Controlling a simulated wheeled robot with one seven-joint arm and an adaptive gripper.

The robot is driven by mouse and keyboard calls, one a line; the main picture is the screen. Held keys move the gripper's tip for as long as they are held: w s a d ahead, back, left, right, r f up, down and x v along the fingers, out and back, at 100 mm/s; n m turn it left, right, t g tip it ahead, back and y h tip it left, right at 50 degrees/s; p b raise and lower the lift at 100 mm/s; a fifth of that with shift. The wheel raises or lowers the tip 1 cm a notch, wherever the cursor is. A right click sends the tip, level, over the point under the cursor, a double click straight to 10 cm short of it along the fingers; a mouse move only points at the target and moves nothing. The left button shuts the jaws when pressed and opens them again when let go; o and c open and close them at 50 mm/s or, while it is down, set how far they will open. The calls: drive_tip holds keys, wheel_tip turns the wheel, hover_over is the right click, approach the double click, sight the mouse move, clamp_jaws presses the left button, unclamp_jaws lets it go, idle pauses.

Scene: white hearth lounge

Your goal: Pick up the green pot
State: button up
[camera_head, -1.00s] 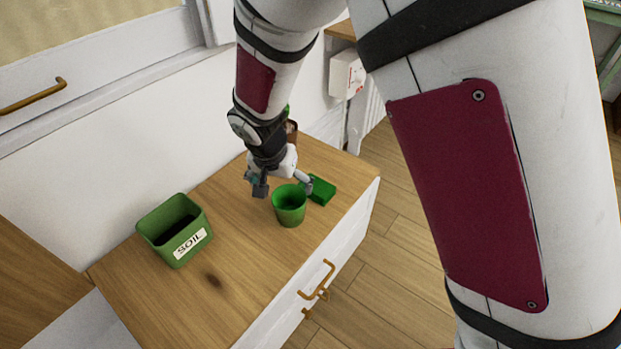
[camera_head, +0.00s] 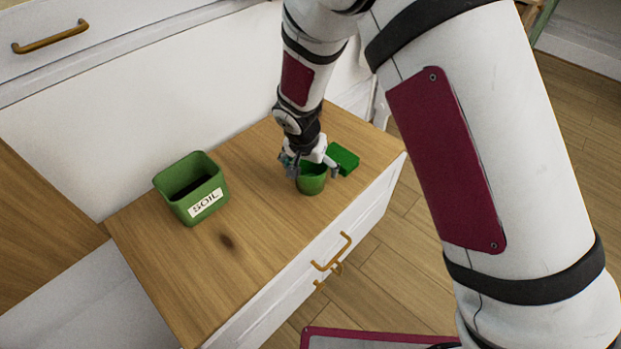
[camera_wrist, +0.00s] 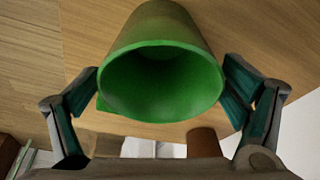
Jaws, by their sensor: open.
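The green pot (camera_head: 312,180) is a round, open-topped cup standing upright on the wooden cabinet top. In the wrist view the green pot (camera_wrist: 160,75) fills the middle, its empty mouth facing the camera. My gripper (camera_head: 312,170) is at the pot, with one finger on either side of its rim. In the wrist view my gripper (camera_wrist: 168,95) is open, its teal-padded fingers spread left and right of the pot.
A green square bin labelled SOIL (camera_head: 192,188) stands left on the wooden top (camera_head: 262,225). A flat green block (camera_head: 343,159) lies close behind the pot on the right. A brown object (camera_wrist: 201,142) shows below the pot in the wrist view. The front left of the top is clear.

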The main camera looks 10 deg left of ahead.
sight(310, 175)
drive_tip(key=shift+b+x, duration=0.3)
drive_tip(key=shift+x, duration=0.9)
drive_tip(key=shift+c, duration=0.5)
drive_tip(key=c, duration=1.4)
drive_tip(key=shift+o, duration=0.2)
drive_tip(key=shift+r, duration=0.1)
